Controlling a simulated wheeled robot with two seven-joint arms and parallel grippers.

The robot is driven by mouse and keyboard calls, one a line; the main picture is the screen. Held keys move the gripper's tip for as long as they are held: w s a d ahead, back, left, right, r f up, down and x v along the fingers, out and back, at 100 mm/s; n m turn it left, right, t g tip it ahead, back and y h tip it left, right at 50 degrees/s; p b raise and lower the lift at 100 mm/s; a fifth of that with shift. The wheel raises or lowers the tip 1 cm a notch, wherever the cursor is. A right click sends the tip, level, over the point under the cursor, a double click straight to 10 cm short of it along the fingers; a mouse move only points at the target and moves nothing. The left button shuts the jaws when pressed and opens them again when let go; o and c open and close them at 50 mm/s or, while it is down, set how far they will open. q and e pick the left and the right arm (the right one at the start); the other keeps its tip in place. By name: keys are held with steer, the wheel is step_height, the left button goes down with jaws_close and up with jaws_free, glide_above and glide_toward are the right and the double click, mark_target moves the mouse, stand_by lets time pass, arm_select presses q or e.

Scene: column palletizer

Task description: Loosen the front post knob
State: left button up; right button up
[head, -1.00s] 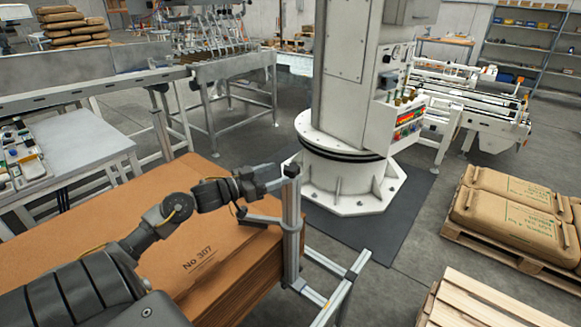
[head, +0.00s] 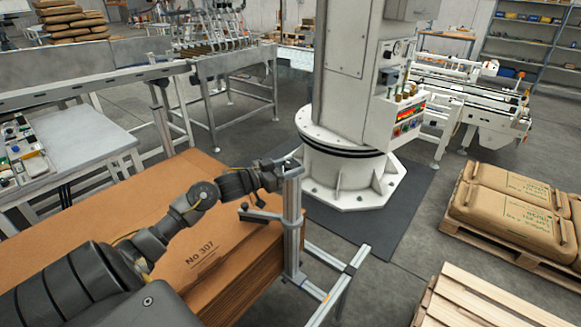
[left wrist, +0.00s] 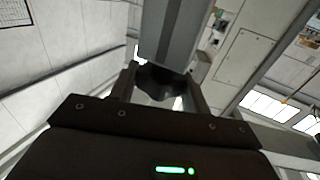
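The front post (head: 292,225) is a grey upright metal profile at the near corner of the cardboard stack. My left gripper (head: 278,170) is at the top of this post, on its left side. In the left wrist view, a dark lobed knob (left wrist: 162,82) lies between the two fingers of my left gripper (left wrist: 163,88), against the grey post (left wrist: 180,35). The fingers flank the knob closely on both sides; whether they press on it is unclear. In the head view the knob is hidden by the gripper. My right gripper is not in view.
A dark bracket arm (head: 260,215) sticks out from the post over the cardboard sheets (head: 120,215). A white column (head: 345,150) with a control panel stands behind. A pallet of sacks (head: 515,215) and an empty wooden pallet (head: 480,300) are at right.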

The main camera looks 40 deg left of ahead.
arm_select(q)
steer(key=shift+c, duration=1.2)
steer(key=shift+d+r+n+y+p, duration=0.1)
steer(key=shift+r+n+y+p, duration=0.05)
steer(key=shift+n+y+p, duration=0.6)
steer(key=shift+n+t+y+p, duration=0.4)
steer(key=shift+n+y+p, duration=0.2)
steer(key=shift+y, duration=0.65)
steer(key=n+y+p, duration=0.1)
steer(key=y, duration=0.1)
steer(key=shift+d+n+y, duration=0.15)
steer(key=shift+n+y, duration=0.2)
steer(key=shift+y, duration=0.05)
steer(key=n+y, duration=0.1)
steer(key=y, duration=0.1)
steer(key=n+y+p, duration=0.1)
steer(key=n+y, duration=0.1)
steer(key=y, duration=0.1)
steer(key=shift+d+n+g+y, duration=0.1)
steer(key=shift+n+g+y, duration=0.2)
steer(key=shift+g, duration=0.1)
steer(key=n+g+y, duration=0.1)
steer(key=y, duration=0.1)
steer(key=n+g+y+p, duration=0.1)
steer(key=n+y, duration=0.1)
steer(key=shift+w+d+g+y, duration=0.1)
steer(key=shift+g+y, duration=0.2)
steer(key=shift+n+g+y, duration=1.7)
